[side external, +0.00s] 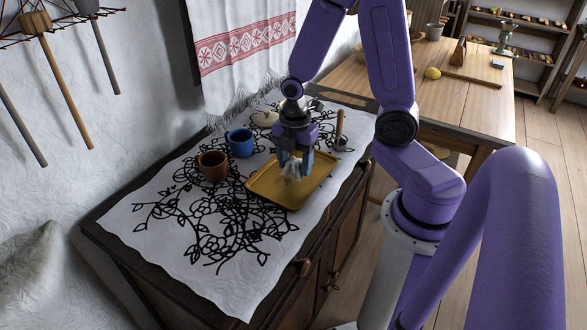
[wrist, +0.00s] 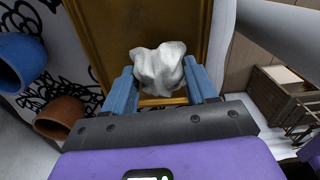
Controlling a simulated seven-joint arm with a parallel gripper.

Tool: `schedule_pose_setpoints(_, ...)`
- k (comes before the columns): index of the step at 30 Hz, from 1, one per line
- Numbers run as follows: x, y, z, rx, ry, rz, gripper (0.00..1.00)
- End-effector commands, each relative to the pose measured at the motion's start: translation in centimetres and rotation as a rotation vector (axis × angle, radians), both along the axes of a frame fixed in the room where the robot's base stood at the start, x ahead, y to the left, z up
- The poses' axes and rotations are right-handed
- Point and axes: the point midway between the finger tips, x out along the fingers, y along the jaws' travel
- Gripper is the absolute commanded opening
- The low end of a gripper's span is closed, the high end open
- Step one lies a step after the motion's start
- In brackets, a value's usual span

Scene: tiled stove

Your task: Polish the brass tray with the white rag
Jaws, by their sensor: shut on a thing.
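The brass tray (side external: 265,188) lies flat on the patterned white cloth over the cabinet. It also shows in the wrist view (wrist: 110,30). My gripper (side external: 293,165) points down over the tray. It is shut on the white rag (wrist: 158,68), which is bunched between the blue fingers. In the side view the rag (side external: 291,172) hangs below the fingertips at the tray. I cannot tell whether it touches the tray's surface.
A brown cup (side external: 213,166) and a blue mug (side external: 240,142) stand left of the tray. An embroidered towel (side external: 240,45) hangs on the wall. A wooden table (side external: 450,92) stands at the right. The cloth's front left is clear.

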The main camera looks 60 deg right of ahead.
Motion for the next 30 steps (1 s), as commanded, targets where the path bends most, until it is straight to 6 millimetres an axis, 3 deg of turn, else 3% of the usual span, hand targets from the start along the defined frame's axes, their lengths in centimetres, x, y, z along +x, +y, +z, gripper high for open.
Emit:
schedule_pose_setpoints(15,0.1,0.0,4.1,0.000,-0.002,0.000,0.28)
schedule_pose_setpoints(30,0.0,0.0,4.4,0.000,0.000,0.000,0.28)
